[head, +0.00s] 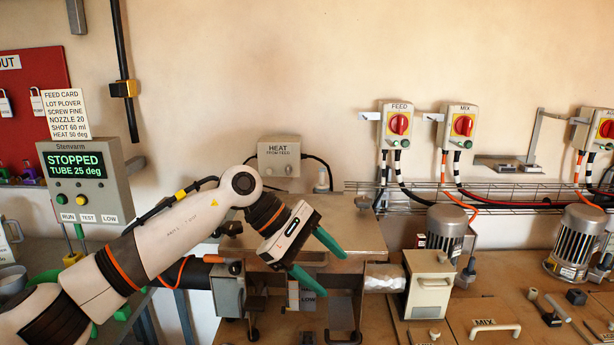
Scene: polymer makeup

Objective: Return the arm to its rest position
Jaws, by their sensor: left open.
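My left arm comes in from the lower left and reaches to the middle of the head view. My left gripper (318,261) is at its end, with two green fingers spread apart and nothing seen between them. The arm hides part of the bench at the left. My right gripper is not in view.
A control box (83,180) reading STOPPED, TUBE 25 deg stands at the left. A HEAT box (279,157) is on the wall behind the gripper. FEED (397,126) and MIX (460,127) switches hang to the right. Motors (576,243) stand on the right bench.

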